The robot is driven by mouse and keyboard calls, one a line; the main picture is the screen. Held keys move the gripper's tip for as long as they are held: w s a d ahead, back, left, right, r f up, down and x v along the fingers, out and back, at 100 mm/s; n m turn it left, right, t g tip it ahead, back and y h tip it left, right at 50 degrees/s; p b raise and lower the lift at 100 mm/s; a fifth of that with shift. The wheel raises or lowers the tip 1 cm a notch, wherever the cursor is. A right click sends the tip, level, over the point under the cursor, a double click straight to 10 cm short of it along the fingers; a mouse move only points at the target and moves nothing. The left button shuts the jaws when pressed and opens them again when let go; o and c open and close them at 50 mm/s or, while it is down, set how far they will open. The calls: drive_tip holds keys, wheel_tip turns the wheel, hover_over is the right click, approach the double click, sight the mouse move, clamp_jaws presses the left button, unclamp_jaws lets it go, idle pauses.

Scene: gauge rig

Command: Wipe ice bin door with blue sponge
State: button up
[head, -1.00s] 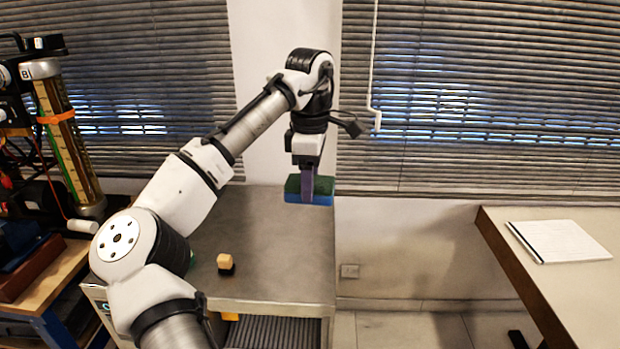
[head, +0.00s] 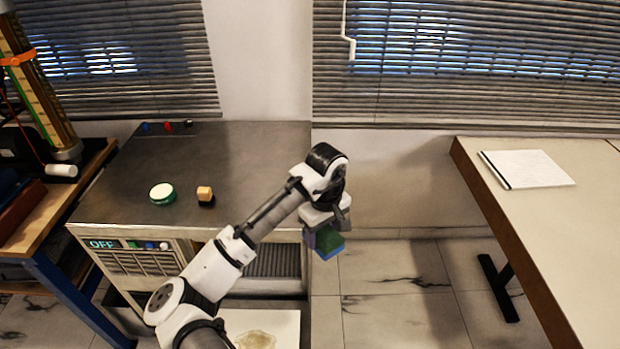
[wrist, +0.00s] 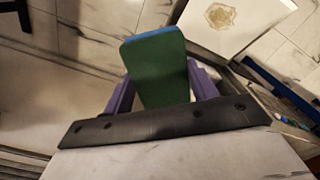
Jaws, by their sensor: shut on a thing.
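The sponge (head: 328,243) is blue with a green scouring side. My gripper (head: 318,240) is shut on it and holds it in the air, to the right of the steel cabinet's front. In the wrist view the sponge (wrist: 158,70) sits between my purple fingers (wrist: 162,85), green face toward the camera and a blue edge at its far end. A white panel, which looks like the ice bin door (head: 287,322), lies low in front of the cabinet with a brownish stain (head: 256,340). The door also shows in the wrist view (wrist: 247,25), apart from the sponge.
The steel cabinet (head: 240,150) has an OFF display and carries a green-rimmed round container (head: 162,194) and a small orange-and-black block (head: 205,196). A wooden bench (head: 40,215) stands left. A table (head: 540,230) with a paper pad (head: 525,169) stands right. Open tiled floor lies between.

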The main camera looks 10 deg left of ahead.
drive_tip(key=s+d+f+m, duration=0.1)
drive_tip(key=d+f+m, duration=0.1)
drive_tip(key=f, duration=0.7)
drive_tip(key=s+d+f+m, duration=0.1)
drive_tip(key=d+f+m, duration=0.2)
drive_tip(key=f, duration=0.6)
drive_tip(key=s+d+f+m, duration=0.2)
drive_tip(key=f+m, duration=0.2)
drive_tip(key=f, duration=0.6)
drive_tip(key=shift+d+m, duration=0.2)
drive_tip(key=shift+m, duration=0.1)
wheel_tip(320, 180, down, 10)
drive_tip(key=b, duration=1)
drive_tip(key=shift+s, duration=0.15)
